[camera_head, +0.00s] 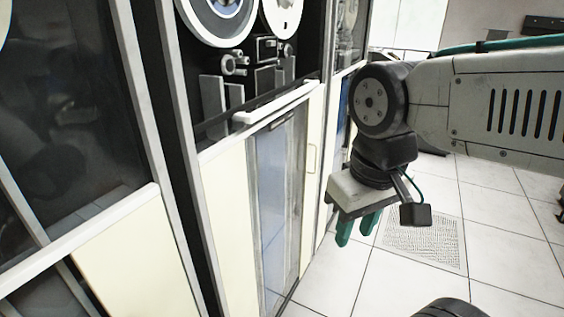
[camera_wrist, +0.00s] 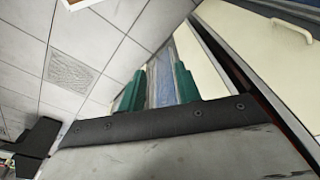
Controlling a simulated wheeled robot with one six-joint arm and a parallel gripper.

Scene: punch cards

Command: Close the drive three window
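A tape drive cabinet (camera_head: 225,190) stands in the middle of the head view, its reels and tape parts uncovered at the top. A clear bluish window pane (camera_head: 276,200) with a pale top edge (camera_head: 275,108) sits low, in front of the cream lower panel. No drive number is legible, so I cannot tell that this is drive three. My gripper (camera_head: 358,228) hangs to the right of the pane, apart from it, teal fingers pointing down. The wrist view shows the fingers (camera_wrist: 158,75) spread with a gap, holding nothing; a bluish strip (camera_wrist: 162,82) shows beyond them.
A cabinet with a dark glass front (camera_head: 70,110) stands at the left. Another cabinet (camera_head: 345,110) adjoins on the right, behind my arm. White floor tiles (camera_head: 330,275) with a perforated vent tile (camera_head: 425,243) are open to the right.

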